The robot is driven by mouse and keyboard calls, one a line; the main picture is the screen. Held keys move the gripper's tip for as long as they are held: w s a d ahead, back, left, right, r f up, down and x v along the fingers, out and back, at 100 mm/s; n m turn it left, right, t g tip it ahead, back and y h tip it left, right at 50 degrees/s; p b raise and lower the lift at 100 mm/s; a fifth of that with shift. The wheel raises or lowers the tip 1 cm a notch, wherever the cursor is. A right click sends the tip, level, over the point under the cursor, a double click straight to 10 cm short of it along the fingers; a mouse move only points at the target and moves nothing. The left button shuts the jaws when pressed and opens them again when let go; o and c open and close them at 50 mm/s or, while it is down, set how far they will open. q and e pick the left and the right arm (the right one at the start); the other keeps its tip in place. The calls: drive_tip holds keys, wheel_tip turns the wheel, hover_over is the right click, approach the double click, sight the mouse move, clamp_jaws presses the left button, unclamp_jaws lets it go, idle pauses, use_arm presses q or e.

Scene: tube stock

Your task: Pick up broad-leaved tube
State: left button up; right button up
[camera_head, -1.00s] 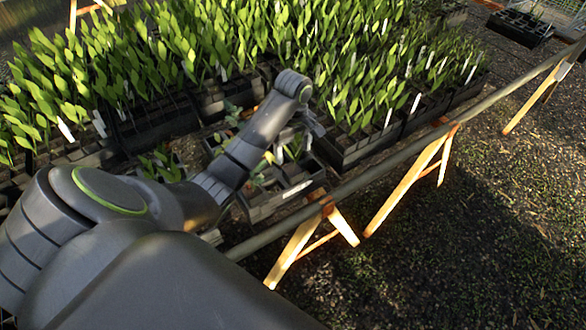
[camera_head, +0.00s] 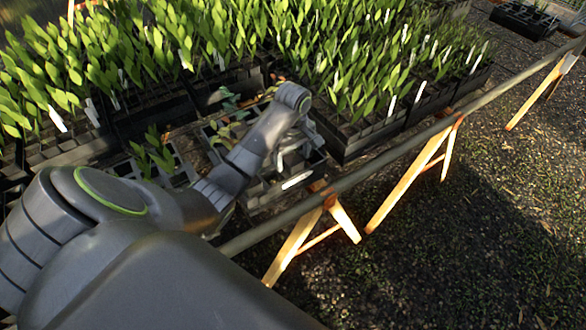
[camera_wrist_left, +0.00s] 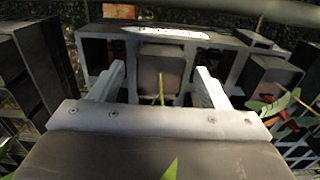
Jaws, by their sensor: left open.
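My left gripper (camera_wrist_left: 160,88) is open, fingers pointing into a black tray (camera_wrist_left: 225,40). Between its fingers stands a dark square tube (camera_wrist_left: 160,67) with a thin green stem; gaps show on both sides. A green leaf tip (camera_wrist_left: 171,170) shows below it; I cannot tell whether it belongs to that stem. Another tube (camera_wrist_left: 270,75) stands to the right, with a green and reddish seedling (camera_wrist_left: 280,105) beside it. In the head view, my left gripper (camera_head: 290,148) is over the near tray, partly hidden by its own wrist. Broad-leaved seedlings (camera_head: 152,152) stand left of it. My right gripper is not seen.
Dense trays of tall green seedlings (camera_head: 340,60) fill the bench behind. A metal rail (camera_head: 400,148) and orange trestle legs (camera_head: 410,185) run along the bench side. Dark open ground lies to the right.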

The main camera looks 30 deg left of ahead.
use_arm(q)
drive_tip(key=c, duration=1.3)
drive_tip(key=shift+c, duration=0.8)
drive_tip(key=shift+r, duration=0.2)
